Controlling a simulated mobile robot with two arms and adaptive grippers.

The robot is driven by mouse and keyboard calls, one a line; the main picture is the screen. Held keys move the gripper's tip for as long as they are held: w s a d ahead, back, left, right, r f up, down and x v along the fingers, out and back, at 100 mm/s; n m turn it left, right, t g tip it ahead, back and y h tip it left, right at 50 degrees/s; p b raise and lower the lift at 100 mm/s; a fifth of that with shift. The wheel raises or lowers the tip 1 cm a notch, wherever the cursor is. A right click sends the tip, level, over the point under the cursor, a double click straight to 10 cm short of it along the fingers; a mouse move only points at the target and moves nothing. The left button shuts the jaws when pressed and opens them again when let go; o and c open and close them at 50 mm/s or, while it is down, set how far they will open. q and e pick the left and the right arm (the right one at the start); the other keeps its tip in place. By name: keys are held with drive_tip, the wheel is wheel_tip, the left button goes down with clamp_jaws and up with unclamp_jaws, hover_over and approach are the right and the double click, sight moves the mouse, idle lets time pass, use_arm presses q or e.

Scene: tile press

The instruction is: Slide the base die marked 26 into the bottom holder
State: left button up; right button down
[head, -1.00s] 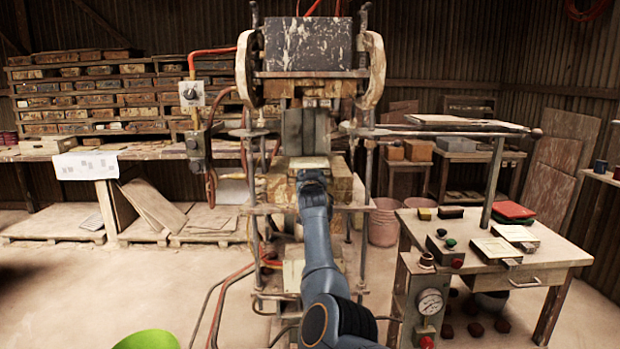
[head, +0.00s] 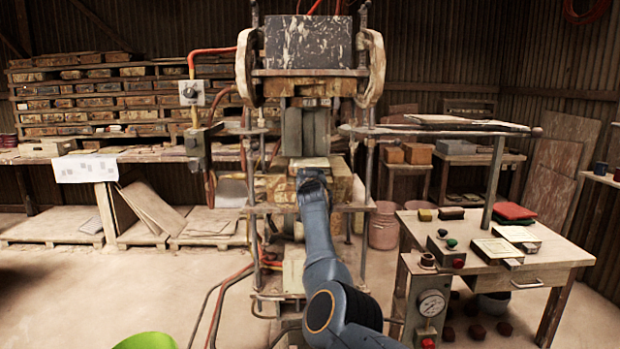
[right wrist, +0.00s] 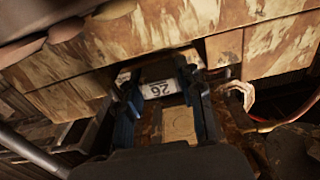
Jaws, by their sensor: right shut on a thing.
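The base die with a white label marked 26 (right wrist: 159,89) shows between the fingers of my right gripper (right wrist: 160,93) in the right wrist view; the number appears upside down. The gripper is shut on it. In the head view, my right gripper (head: 311,180) is at the middle of the press, and the pale top of the die (head: 308,163) shows just beyond it. The worn yellow-brown bottom holder (head: 342,187) is around the gripper at the same height. My wrist hides the die's front and how deep it sits. My left gripper is out of view.
The press's upper block (head: 308,44) hangs above, with press posts close on both sides of my arm. A work table (head: 540,250) with a control box and a pressure gauge (head: 431,303) stands close on the right. Shelves of dies (head: 90,95) are back left.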

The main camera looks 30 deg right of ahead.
drive_tip(key=shift+d+r, duration=0.1)
drive_tip(key=shift+r, duration=0.1)
drive_tip(key=c, duration=0.8)
unclamp_jaws()
drive_tip(key=shift+o, duration=0.2)
drive_tip(key=shift+f, duration=0.25)
drive_tip(key=shift+s+a+r, duration=0.1)
drive_tip(key=shift+s+a, duration=0.35)
drive_tip(key=shift+s, duration=0.1)
drive_tip(key=v, duration=1)
drive_tip(key=shift+s, duration=0.3)
drive_tip(key=shift+a+r, duration=0.1)
drive_tip(key=shift+a, duration=0.05)
